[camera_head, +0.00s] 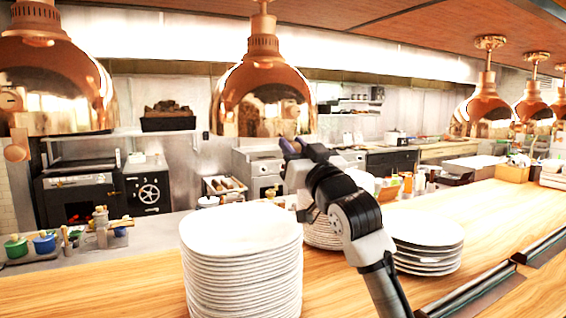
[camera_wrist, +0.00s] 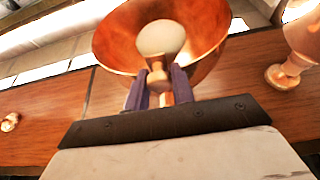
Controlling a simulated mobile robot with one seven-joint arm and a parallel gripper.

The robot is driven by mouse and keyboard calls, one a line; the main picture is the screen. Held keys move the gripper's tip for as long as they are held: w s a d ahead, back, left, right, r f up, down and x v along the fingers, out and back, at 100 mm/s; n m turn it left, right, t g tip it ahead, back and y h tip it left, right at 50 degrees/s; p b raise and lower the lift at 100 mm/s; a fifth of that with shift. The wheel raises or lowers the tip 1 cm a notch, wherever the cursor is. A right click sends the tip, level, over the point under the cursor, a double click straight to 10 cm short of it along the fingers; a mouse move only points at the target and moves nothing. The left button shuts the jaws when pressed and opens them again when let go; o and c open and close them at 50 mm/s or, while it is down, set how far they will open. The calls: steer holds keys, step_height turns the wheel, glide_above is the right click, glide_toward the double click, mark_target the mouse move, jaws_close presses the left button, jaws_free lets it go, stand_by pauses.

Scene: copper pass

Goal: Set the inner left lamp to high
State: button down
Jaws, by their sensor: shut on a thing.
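The inner left lamp (camera_head: 263,95) is a shiny copper dome hanging above the counter near the middle of the head view. In the wrist view its bowl (camera_wrist: 112,40) is seen from below, with a pale round bulb (camera_wrist: 160,38) inside. My gripper (camera_head: 290,147) is at the lamp's lower rim. In the wrist view my gripper's purple fingers (camera_wrist: 160,82) are closed around a small copper knob (camera_wrist: 158,77) at the near rim. The knob is partly hidden by the fingers. I cannot tell its setting.
Another copper lamp (camera_head: 50,85) hangs at the far left, with a round knob (camera_head: 15,152) below its rim. Several lamps hang at the right.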

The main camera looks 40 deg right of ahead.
mark_target(289, 125)
steer(key=shift+r+p, duration=0.35)
steer(key=shift+r, duration=1.3)
steer(key=c, duration=1.3)
jaws_free()
steer(key=shift+o, duration=0.2)
steer(key=shift+f, duration=0.1)
steer(key=shift+s+f, duration=0.15)
steer(key=shift+s, duration=0.05)
steer(key=b+v, duration=0.6)
steer(key=v, duration=0.7)
steer(key=shift+s, duration=0.2)
